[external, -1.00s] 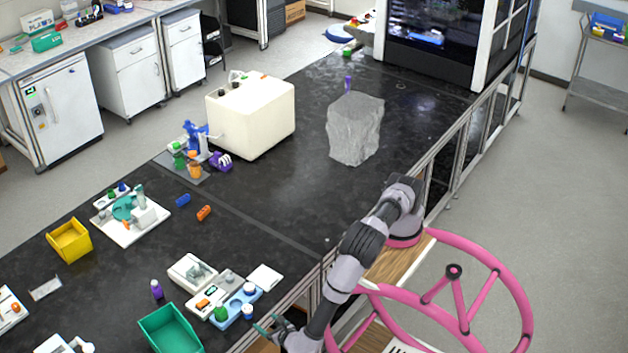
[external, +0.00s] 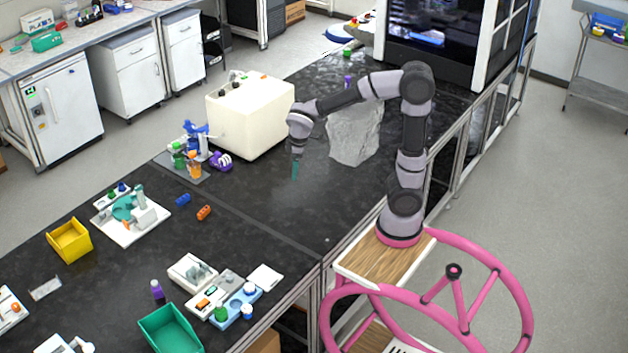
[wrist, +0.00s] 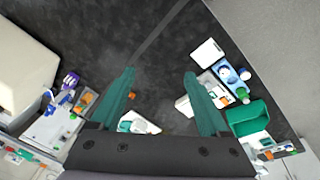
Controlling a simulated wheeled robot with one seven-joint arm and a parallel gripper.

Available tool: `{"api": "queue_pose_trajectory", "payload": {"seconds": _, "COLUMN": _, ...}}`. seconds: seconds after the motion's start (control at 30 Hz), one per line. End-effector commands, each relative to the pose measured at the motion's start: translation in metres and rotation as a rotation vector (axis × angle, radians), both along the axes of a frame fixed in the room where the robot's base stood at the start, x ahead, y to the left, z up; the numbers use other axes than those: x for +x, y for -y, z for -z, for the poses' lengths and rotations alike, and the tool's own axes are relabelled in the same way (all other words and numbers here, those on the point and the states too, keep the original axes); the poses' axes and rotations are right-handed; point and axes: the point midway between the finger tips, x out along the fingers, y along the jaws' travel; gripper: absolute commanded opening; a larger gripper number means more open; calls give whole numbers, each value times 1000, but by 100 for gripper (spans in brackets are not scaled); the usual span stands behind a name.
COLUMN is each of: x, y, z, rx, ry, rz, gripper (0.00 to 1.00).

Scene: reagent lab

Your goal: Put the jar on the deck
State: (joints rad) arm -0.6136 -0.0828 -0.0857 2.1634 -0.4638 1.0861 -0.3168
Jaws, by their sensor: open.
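My gripper (external: 295,170) is open and empty, pointing down above the bare middle of the black bench; in the wrist view its two teal fingers (wrist: 163,88) stand wide apart. A small green-capped jar (external: 221,313) and a blue-capped one (external: 246,312) stand at the light-blue tray (external: 234,318), left of and nearer than my gripper. The green cap also shows in the wrist view (wrist: 242,93). A purple bottle (external: 157,290) stands to their left. An orange-capped jar (external: 194,166) stands by the blue stand. I cannot tell which jar or surface the task names.
A cream box-shaped machine (external: 250,115) stands behind my gripper, and a grey rough block (external: 354,138) stands to its right. A green bin (external: 171,330), a yellow bin (external: 70,240) and a white instrument (external: 131,217) are at the left. The bench (external: 262,207) below my gripper is clear.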

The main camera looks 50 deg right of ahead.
Motion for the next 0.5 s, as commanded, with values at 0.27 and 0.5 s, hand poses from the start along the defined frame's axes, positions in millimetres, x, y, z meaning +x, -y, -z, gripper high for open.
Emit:
{"api": "queue_pose_trajectory", "payload": {"seconds": 0.27, "x": -57, "y": 95, "z": -56, "rx": 347, "ry": 162, "rz": 536, "gripper": 79}}
{"api": "queue_pose_trajectory", "payload": {"seconds": 0.5, "x": -96, "y": 128, "z": -73, "rx": 546, "ry": 291, "rz": 838, "gripper": 79}}
